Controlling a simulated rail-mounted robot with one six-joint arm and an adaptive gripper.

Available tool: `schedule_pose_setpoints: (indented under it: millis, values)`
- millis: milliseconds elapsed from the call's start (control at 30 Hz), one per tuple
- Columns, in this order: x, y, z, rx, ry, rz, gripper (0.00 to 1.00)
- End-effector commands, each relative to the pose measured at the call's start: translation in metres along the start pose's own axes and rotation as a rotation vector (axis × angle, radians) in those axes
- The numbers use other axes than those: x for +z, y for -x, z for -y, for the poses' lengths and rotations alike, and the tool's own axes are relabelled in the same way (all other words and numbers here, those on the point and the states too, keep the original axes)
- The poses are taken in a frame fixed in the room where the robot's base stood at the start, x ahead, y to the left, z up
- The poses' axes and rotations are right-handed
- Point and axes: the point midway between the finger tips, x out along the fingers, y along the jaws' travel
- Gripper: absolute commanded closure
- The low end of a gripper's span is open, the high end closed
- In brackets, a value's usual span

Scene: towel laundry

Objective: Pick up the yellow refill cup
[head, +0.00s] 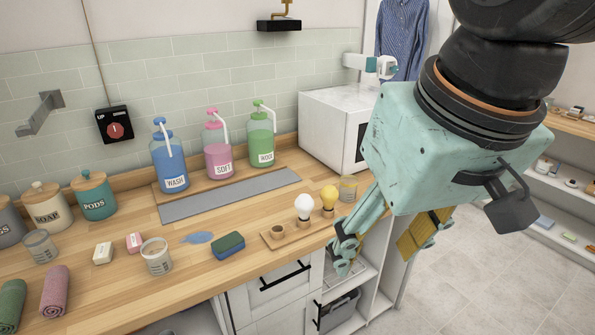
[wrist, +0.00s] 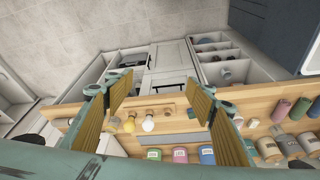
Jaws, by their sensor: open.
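A small clear cup with a yellowish tint (head: 348,188) stands near the right end of the wooden counter, beside the white microwave and behind the light bulbs. It seems to show in the wrist view (wrist: 115,123) too, small and partly unclear, near the left finger. My gripper (head: 375,257) is open and empty. In the head view it hangs in front of the counter's right end, to the right of the cup and apart from it. In the wrist view its two fingers (wrist: 160,85) are spread wide with nothing between the pads.
A white bulb (head: 304,205) and a yellow bulb (head: 328,198) stand in a wooden holder close to the cup. The microwave (head: 328,128) is behind. A sponge (head: 228,245), another cup (head: 157,257) and pump bottles (head: 217,148) stand further left. Open shelves lie below.

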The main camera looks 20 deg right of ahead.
Motion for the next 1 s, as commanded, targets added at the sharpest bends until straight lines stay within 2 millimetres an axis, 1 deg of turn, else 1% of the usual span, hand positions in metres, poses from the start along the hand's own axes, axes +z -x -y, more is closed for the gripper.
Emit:
schedule_pose_setpoints:
  millis: [33, 200, 467, 767, 1000]
  values:
    - [-0.009, 0.003, -0.001, 0.001, -0.014, 0.005, 0.49]
    - [-0.039, 0.007, -0.004, 0.007, -0.079, 0.021, 0.49]
    - [-0.089, 0.008, -0.010, 0.018, -0.185, 0.046, 0.49]
    - [-0.145, 0.003, -0.020, 0.032, -0.309, 0.075, 0.49]
    - [-0.188, -0.007, -0.031, 0.045, -0.408, 0.097, 0.49]
